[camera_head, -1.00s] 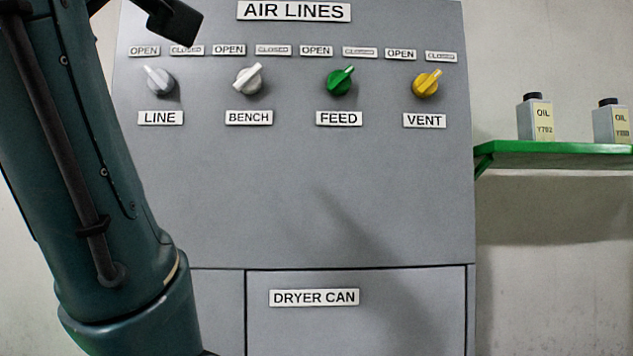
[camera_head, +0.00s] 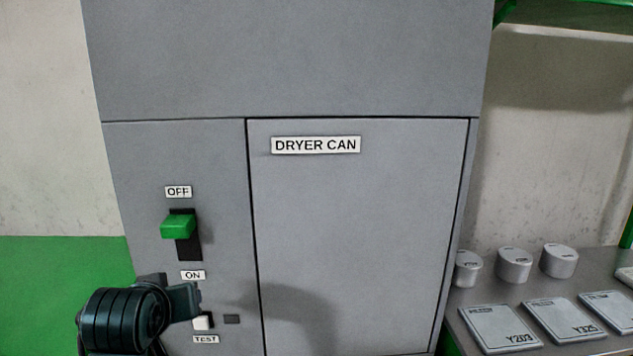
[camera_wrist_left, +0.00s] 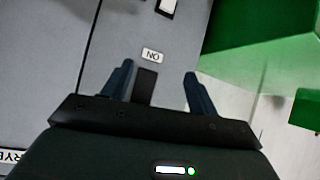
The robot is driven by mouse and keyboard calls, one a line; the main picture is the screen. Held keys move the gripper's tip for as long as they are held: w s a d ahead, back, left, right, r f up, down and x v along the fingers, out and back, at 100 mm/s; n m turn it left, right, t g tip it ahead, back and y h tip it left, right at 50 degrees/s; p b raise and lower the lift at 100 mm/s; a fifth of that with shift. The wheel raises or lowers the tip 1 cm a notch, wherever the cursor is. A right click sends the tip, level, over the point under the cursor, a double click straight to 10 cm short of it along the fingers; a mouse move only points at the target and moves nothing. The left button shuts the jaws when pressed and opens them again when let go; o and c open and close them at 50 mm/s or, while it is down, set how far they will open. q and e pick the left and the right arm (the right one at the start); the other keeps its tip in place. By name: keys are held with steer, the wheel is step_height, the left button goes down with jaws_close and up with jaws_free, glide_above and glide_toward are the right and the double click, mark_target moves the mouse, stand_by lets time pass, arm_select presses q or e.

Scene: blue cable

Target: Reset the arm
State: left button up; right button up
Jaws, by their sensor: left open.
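My left gripper (camera_head: 184,301) is low in the head view, in front of the grey panel (camera_head: 180,150), below the ON label and beside the white test button. In the left wrist view my left gripper (camera_wrist_left: 157,80) is open, its two dark fingers apart with nothing held between them. The green switch lever (camera_head: 178,227) stands out at the upper part of its black slot, just under the OFF label. The black slot (camera_wrist_left: 146,88) shows between the fingers in the left wrist view. The white test button (camera_head: 203,321) sits above the TEST label. My right gripper is not in view.
A closed DRYER CAN door (camera_head: 360,230) is right of the switch. A grey counter (camera_head: 462,335) at the right holds several round tins and flat labelled boxes. A green shelf (camera_head: 590,12) is at the upper right.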

arm_select(q)
steer(key=s+d+f+m+g+h, duration=0.25)
steer(key=s+f+m+g, duration=0.4)
steer(key=s+f, duration=1.8)
steer(key=w+d+f+t+h+p, duration=0.2)
steer(key=w+d+t+h, duration=0.1)
steer(key=d+t, duration=0.3)
steer(key=shift+w+d+p, duration=0.15)
steer(key=shift+w+p, duration=0.2)
steer(key=shift+w, duration=0.4)
